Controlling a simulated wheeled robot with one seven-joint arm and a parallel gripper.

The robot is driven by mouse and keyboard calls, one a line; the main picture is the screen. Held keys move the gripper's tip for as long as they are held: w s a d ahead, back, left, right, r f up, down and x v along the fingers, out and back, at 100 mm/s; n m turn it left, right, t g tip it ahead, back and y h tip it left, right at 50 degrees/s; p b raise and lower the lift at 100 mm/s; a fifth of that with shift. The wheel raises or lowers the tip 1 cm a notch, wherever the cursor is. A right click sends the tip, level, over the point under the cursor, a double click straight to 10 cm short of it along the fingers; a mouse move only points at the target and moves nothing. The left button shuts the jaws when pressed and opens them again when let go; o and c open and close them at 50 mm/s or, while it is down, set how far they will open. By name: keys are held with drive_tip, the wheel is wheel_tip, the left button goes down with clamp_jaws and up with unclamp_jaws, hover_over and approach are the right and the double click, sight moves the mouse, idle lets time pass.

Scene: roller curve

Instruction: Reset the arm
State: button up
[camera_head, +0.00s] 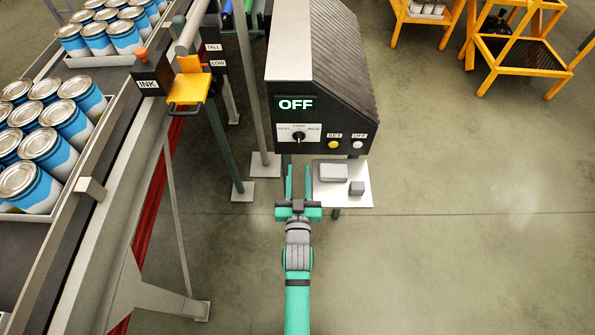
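My arm (298,258), green and grey, reaches up from the bottom middle of the head view. My gripper (298,182) points away from me, with its two thin green fingers apart and nothing seen between them. It is in front of and below the dark control box (320,115), left of a small white shelf (343,197). The box has a lit display (296,104) reading OFF, a black rotary knob (298,137), a yellow SET button (334,144) and a white OFF button (358,145). Whether the fingertips touch anything is unclear.
A conveyor (95,215) with trays of blue and white cans (50,150) runs along the left. A yellow bracket (188,90) and an INK box (150,80) sit at its edge. Grey blocks (333,172) lie on the shelf. Yellow racks (520,55) stand upper right. The right floor is clear.

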drive_tip(key=shift+s, duration=0.1)
drive_tip(key=s+r+g, duration=0.1)
drive_tip(key=s+r, duration=0.1)
drive_tip(key=s, duration=1.6)
drive_tip(key=s+r+g, duration=0.1)
drive_tip(key=s+r, duration=0.1)
drive_tip(key=s, duration=1.6)
drive_tip(key=shift+r+g, duration=0.2)
drive_tip(key=shift+g, duration=0.1)
drive_tip(key=shift+s, duration=0.2)
drive_tip(key=shift+w, duration=0.1)
